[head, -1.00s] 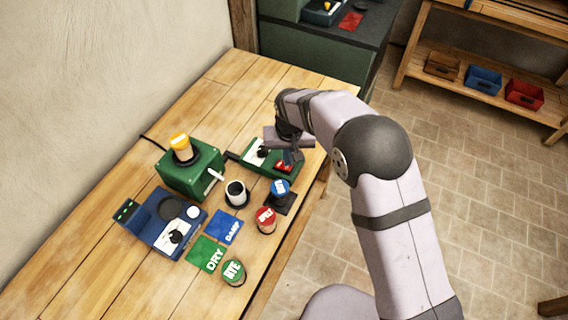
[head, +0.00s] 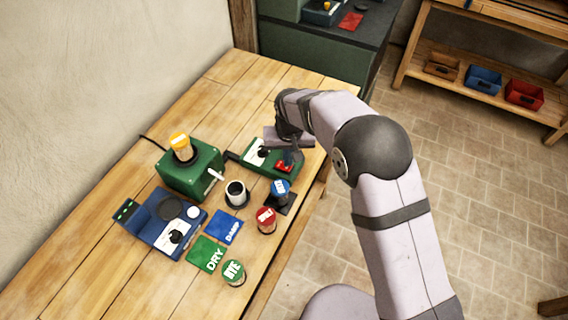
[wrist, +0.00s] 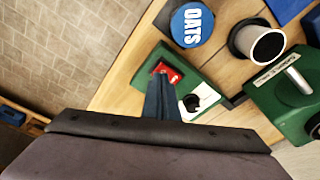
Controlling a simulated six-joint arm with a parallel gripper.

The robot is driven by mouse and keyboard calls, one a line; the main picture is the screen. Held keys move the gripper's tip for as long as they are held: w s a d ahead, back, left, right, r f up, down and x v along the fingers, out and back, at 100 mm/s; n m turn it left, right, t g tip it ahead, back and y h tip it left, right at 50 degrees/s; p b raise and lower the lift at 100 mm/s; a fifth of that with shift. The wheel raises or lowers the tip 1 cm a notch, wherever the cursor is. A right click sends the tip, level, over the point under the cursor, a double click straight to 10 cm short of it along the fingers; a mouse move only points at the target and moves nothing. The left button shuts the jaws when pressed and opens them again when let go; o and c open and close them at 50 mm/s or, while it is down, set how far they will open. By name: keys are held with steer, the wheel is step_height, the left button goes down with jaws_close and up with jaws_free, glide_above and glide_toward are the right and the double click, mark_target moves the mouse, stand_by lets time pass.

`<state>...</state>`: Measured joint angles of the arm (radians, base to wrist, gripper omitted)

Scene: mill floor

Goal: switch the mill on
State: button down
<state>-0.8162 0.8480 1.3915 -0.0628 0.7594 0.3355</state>
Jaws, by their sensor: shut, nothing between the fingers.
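The mill (head: 190,170) is a green box with a yellow-topped jar on it and a pale spout, at the left of the table; part of it shows in the wrist view (wrist: 288,98). Beside it lies a green control box (head: 258,168) with a white dial plate, a black knob (wrist: 193,102) and a red switch (head: 284,166). My gripper (head: 292,156) is shut and empty above the control box. In the wrist view its fingertips (wrist: 160,74) overlap the red switch (wrist: 172,73), partly hiding it. I cannot tell whether they touch it.
The OATS jar (head: 280,188), a red-lidded jar (head: 266,219) and the RYE jar (head: 233,271) stand near the front edge. A blue scale (head: 165,222) and the DRY (head: 207,254) and DAMP (head: 225,227) mats lie left.

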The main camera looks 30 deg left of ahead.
steer(key=shift+f+b, duration=0.45)
steer(key=shift+f, duration=0.25)
stand_by(0.4)
steer(key=shift+r, duration=0.15)
step_height(320, 180, up, 7)
steer(key=p, duration=0.5)
stand_by(0.3)
stand_by(0.4)
steer(key=d+r+m+b, duration=0.1)
steer(key=d+r, duration=0.1)
steer(key=d, duration=0.9)
steer(key=d+r+m, duration=0.2)
steer(key=d+r, duration=0.1)
steer(key=d, duration=0.8)
steer(key=s+d+m+g, duration=0.1)
steer(key=s+d+m, duration=0.2)
steer(key=s+d, duration=1.3)
steer(key=shift+d+f+g+h+b, duration=0.25)
steer(key=shift+d+g+h+b, duration=0.05)
steer(key=shift+d+h+b, duration=0.1)
